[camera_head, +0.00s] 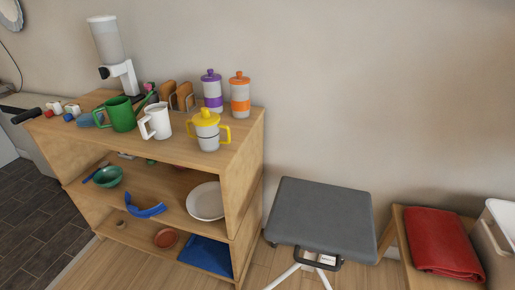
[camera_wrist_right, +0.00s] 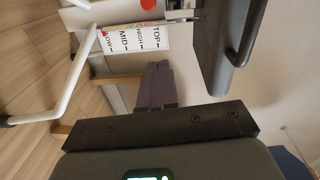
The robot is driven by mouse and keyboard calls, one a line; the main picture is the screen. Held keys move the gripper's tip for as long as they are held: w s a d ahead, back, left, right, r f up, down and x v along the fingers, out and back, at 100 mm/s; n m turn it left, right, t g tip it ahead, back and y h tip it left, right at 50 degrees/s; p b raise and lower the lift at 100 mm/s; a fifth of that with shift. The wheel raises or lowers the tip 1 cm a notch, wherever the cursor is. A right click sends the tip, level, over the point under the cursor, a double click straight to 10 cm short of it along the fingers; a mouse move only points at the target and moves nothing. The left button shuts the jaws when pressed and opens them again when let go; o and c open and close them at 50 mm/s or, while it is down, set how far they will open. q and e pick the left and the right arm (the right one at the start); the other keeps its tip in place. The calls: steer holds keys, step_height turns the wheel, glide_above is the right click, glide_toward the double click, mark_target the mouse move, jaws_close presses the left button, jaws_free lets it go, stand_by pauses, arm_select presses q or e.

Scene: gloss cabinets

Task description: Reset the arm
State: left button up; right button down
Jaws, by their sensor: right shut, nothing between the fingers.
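My right gripper (camera_wrist_right: 160,66) shows in the right wrist view, its two fingers closed together with nothing between them. It points toward a white label marked TOP, HIGH, MID and LOW (camera_wrist_right: 137,39). The grey seat with a dark handle (camera_wrist_right: 222,45) is beside it on the right of that view. Neither of my arms shows in the head view. My left gripper is not in view.
In the head view a grey stool (camera_head: 322,215) stands right of a wooden shelf (camera_head: 254,150) carrying cups and dishes. A bench (camera_head: 394,246) with a red folded item (camera_head: 440,240) is at the right. White stool legs (camera_wrist_right: 72,75) cross the wrist view.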

steer(key=s+d+r+n+g+y+p, duration=0.25)
steer(key=s+r+n+p, duration=0.2)
steer(key=r+p, duration=0.3)
steer(key=s+d+r+n+g+y+p, duration=0.1)
steer(key=s+r+n+g+y+p, duration=0.35)
steer(key=r, duration=0.45)
steer(key=s+r+n+g+h+p, duration=0.15)
steer(key=s+n+g, duration=0.45)
steer(key=s+n, duration=0.7)
arm_select(q)
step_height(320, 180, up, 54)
steer(key=p, duration=3.8)
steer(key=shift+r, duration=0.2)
arm_select(e)
step_height(320, 180, up, 39)
steer(key=w+a+n, duration=0.1)
steer(key=shift+w, duration=0.15)
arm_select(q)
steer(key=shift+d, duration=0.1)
